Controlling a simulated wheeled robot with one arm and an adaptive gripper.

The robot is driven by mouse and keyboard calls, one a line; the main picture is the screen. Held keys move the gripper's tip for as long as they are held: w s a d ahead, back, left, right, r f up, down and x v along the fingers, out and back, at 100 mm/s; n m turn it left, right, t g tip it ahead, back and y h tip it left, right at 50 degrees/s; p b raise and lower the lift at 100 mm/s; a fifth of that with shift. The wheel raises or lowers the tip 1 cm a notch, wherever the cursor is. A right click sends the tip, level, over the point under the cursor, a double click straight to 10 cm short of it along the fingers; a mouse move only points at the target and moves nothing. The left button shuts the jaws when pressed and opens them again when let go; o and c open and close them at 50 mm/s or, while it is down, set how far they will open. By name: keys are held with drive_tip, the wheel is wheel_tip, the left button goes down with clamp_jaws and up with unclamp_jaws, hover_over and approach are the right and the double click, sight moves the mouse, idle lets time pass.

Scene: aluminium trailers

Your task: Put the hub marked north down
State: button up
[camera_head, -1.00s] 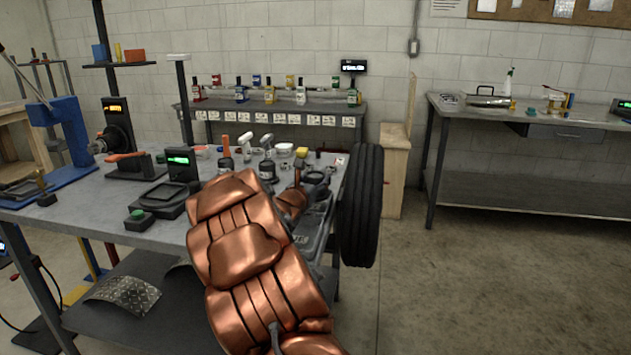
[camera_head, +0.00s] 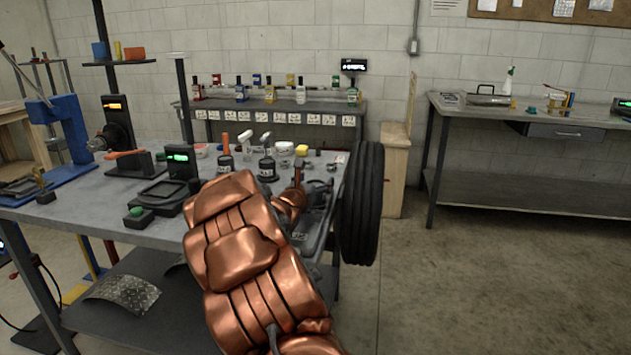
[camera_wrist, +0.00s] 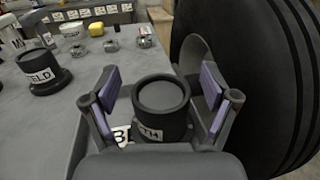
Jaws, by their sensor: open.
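A dark cylindrical hub (camera_wrist: 160,98) stands upright between my fingers in the wrist view. Its white label shows only "TH"; the rest is hidden. A white marking with a "B" (camera_wrist: 122,134) lies beside its foot. My gripper (camera_wrist: 160,88) is open, with a finger on each side of the hub; I cannot tell whether either touches it. In the head view my gripper (camera_head: 318,192) is at the table's right end, and the hub is not clearly seen there. Another dark hub (camera_wrist: 41,70), labelled "...ELD", stands to the left on the grey table (camera_wrist: 70,115).
A large black tyre (camera_head: 361,203) stands close on the right of my gripper. Small metal parts (camera_wrist: 111,45) and a yellow block (camera_wrist: 96,29) lie behind. A press-like device with a green display (camera_head: 179,158) is on the left. Bare tabletop lies between the hubs.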

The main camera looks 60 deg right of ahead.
drive_tip(key=shift+r, duration=0.1)
drive_tip(key=shift+r+p, duration=0.65)
drive_tip(key=shift+p, duration=0.2)
drive_tip(key=a, duration=0.3)
drive_tip(key=s+a, duration=0.1)
drive_tip(key=a, duration=0.3)
drive_tip(key=a+b, duration=0.1)
drive_tip(key=a, duration=0.3)
drive_tip(key=shift+s+a+f, duration=0.1)
drive_tip(key=shift+s+f, duration=0.05)
drive_tip(key=shift+s, duration=0.15)
drive_tip(key=shift+s+a, duration=0.15)
drive_tip(key=shift+a, duration=0.2)
